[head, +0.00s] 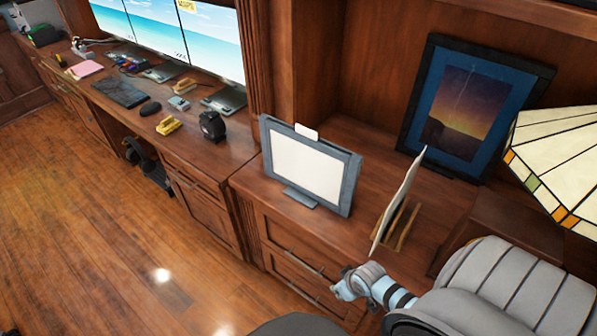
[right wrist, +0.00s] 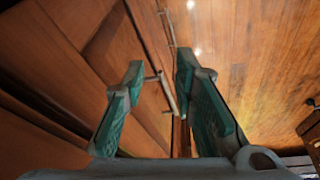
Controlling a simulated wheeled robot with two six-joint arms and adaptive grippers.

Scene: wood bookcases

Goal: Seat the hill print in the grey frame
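The grey frame (head: 351,183) stands upright on the wooden counter, with a blank white panel inside and a small white tab at its top edge. A thin pale card (head: 398,203), perhaps the hill print, leans in a wooden rack (head: 408,226) to the right of the frame. It is seen nearly edge-on, so its picture is hidden. My right gripper (head: 342,287) is in front of the counter, below the frame and rack, apart from both. In the right wrist view its fingers (right wrist: 160,72) are spread with nothing between them. My left gripper is not in view.
A dark blue frame (head: 471,108) with a sunset picture stands behind the rack. A stained-glass lamp shade (head: 560,165) is at the right. Monitors, a keyboard (head: 119,92) and a black object (head: 212,125) occupy the desk at left. Drawer handles line the counter front.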

